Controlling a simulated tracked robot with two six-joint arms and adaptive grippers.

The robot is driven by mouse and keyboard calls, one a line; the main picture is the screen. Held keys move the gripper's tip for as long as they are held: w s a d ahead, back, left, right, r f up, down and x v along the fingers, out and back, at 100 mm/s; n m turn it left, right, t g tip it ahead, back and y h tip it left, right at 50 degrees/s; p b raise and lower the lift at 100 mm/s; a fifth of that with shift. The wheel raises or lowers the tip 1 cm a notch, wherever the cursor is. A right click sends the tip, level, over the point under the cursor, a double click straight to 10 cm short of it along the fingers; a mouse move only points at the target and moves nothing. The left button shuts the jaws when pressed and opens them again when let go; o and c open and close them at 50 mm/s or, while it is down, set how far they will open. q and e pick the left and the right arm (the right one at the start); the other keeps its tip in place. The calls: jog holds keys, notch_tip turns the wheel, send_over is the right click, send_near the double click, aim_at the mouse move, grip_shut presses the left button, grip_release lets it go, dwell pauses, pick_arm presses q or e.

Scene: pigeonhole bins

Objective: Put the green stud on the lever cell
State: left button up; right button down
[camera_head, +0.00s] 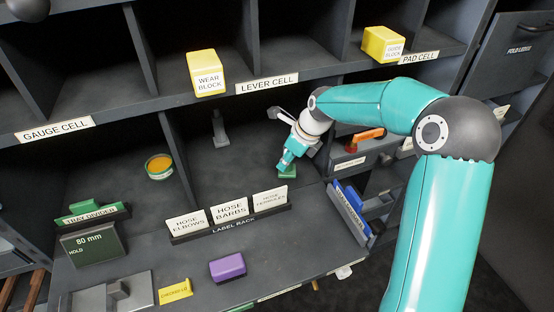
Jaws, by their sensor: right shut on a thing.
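The green stud (288,174) is a small green block low in the middle compartment, at its right side near the front. My right gripper (287,161) reaches down onto it from the right and is shut on it, hiding its top. The stud looks at or very near the compartment floor; contact is hard to tell. The lever cell label (267,84) is on the shelf edge above this compartment. A grey lever-like piece (220,130) stands further back inside. My left gripper is not in view.
A yellow wear block (207,82) sits on the shelf edge above. A label rack (232,228) with several white cards stands in front. An orange-topped tin (159,167) is in the left compartment. An orange-handled item (367,135) lies right of my gripper. A purple block (228,267) lies in front.

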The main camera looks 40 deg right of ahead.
jog(key=w+f, duration=0.1)
jog(key=w+a+f, duration=0.1)
jog(key=w, duration=0.1)
jog(key=shift+a+f, duration=0.2)
jog(key=shift+f, duration=0.05)
jog(key=shift+s, duration=0.1)
jog(key=c, duration=0.9)
grip_release()
jog(key=shift+c, duration=0.2)
jog(key=shift+s+d+r, duration=0.1)
jog(key=shift+r, duration=0.35)
jog(key=s+d, duration=0.1)
jog(key=s, duration=0.2)
jog(key=s+d+b, duration=0.1)
jog(key=s+d, duration=0.1)
jog(key=s, duration=0.2)
jog(key=s+d+b, duration=0.1)
jog(key=s+d, duration=0.1)
jog(key=s, duration=0.2)
jog(key=shift+s+r, duration=0.1)
jog(key=shift+r, duration=0.05)
